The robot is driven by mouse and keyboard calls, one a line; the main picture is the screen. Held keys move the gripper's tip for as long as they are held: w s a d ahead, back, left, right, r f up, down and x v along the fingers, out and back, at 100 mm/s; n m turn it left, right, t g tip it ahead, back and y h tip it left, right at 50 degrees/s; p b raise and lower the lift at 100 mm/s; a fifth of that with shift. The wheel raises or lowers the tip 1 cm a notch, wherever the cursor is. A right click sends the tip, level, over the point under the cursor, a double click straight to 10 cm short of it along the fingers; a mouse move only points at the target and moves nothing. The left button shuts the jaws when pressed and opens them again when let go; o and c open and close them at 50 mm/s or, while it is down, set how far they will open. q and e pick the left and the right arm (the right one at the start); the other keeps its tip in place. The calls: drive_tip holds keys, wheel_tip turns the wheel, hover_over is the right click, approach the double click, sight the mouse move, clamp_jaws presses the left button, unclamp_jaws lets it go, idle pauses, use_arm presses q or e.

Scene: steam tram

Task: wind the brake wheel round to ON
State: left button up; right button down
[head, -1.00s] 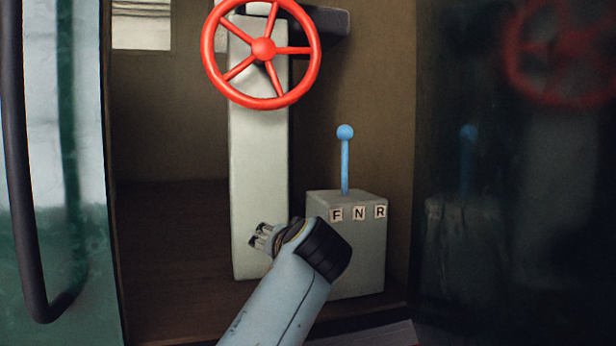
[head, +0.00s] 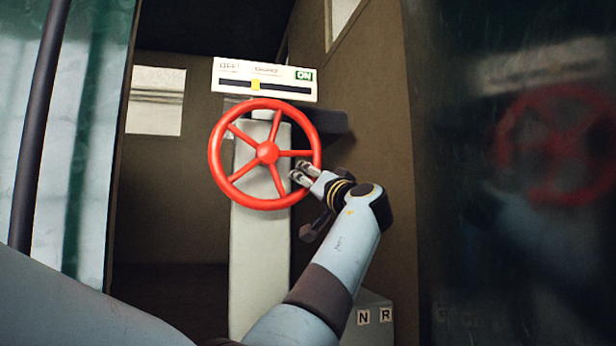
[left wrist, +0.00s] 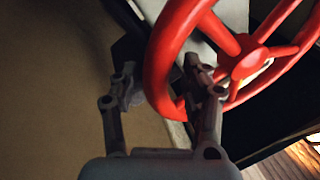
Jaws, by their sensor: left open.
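The red brake wheel (head: 267,152) with spokes stands upright on a pale column (head: 260,270). Above it, a white plate (head: 300,89) reads OFF at the left and ON in green at the right. Its yellow marker (head: 256,85) sits on the dark slot, a little left of the middle. My left gripper (head: 300,172) is open at the wheel's right rim. In the left wrist view, the red rim (left wrist: 170,55) passes between the spread fingers (left wrist: 163,90), with the right finger close to it. Whether either finger touches it cannot be told. My right gripper is not in view.
A grey box (head: 368,318) with letters N and R stands low at the right, partly behind my arm. A dark glossy panel (head: 530,250) at the right mirrors the wheel. A dark handrail (head: 38,130) and pale door edge are at the left.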

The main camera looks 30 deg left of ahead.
use_arm(q)
drive_tip(key=shift+w+a, duration=0.15)
drive_tip(key=shift+a, duration=0.05)
drive_tip(key=shift+c, duration=0.4)
clamp_jaws()
drive_tip(key=shift+a+f, duration=0.15)
